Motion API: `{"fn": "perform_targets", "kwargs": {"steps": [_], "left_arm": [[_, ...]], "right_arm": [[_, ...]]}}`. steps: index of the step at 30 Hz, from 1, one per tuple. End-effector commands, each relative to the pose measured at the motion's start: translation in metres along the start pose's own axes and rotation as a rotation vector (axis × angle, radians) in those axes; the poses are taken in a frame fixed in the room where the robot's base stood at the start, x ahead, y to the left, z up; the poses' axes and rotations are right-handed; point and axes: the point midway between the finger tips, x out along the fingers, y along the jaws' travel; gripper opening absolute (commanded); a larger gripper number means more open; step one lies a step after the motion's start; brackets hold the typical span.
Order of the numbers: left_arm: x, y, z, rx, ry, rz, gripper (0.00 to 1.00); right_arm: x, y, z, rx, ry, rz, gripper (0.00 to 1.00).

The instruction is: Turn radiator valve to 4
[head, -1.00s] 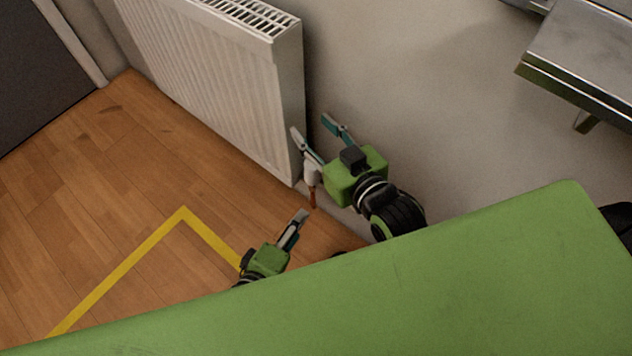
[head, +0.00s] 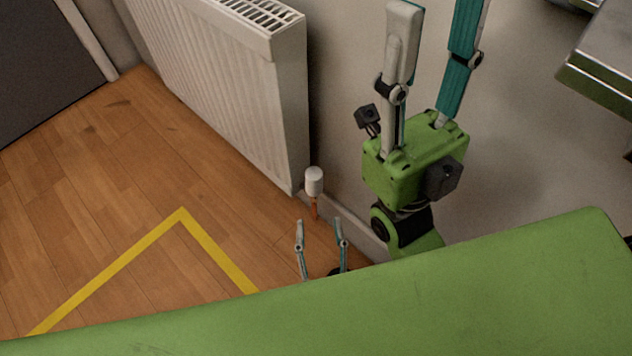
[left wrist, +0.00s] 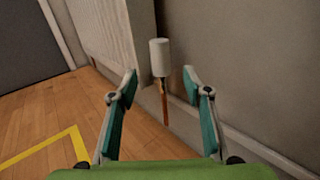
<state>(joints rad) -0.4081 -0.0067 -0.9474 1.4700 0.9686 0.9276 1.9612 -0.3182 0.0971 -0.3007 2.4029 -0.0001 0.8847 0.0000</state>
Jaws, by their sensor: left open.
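The radiator valve (head: 314,181) is a white upright cylinder on a copper-coloured pipe, beside the radiator's lower right corner. It also shows in the left wrist view (left wrist: 160,57); no numbers on it can be read. My left gripper (head: 319,222) is open and empty, low down, with its fingers pointing towards the valve. In the left wrist view, the valve appears in the gap between its fingertips (left wrist: 160,75), apparently beyond them. My right gripper (head: 437,8) is raised nearer the head camera, right of the valve. Its fingers are spread with nothing between them.
The white radiator (head: 225,95) hangs along the wall. A metal surface (head: 605,70) juts in at the upper right. Yellow tape (head: 110,270) marks the wooden floor (head: 90,220), which is clear at left.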

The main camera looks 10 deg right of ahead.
Motion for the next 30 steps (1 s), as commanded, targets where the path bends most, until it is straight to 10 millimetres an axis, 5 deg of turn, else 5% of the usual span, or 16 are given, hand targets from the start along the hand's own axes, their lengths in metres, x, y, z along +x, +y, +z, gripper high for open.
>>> {"fn": "perform_targets", "kwargs": {"steps": [15,30], "left_arm": [[0.102,0.0,0.0,0.002,-0.003,0.0,0.45],[0.116,0.0,0.001,0.004,-0.001,-0.001,0.4]], "right_arm": [[0.006,-0.001,0.003,-0.007,0.048,-0.021,0.4],[0.009,-0.001,0.004,-0.008,0.051,-0.026,0.4]]}}
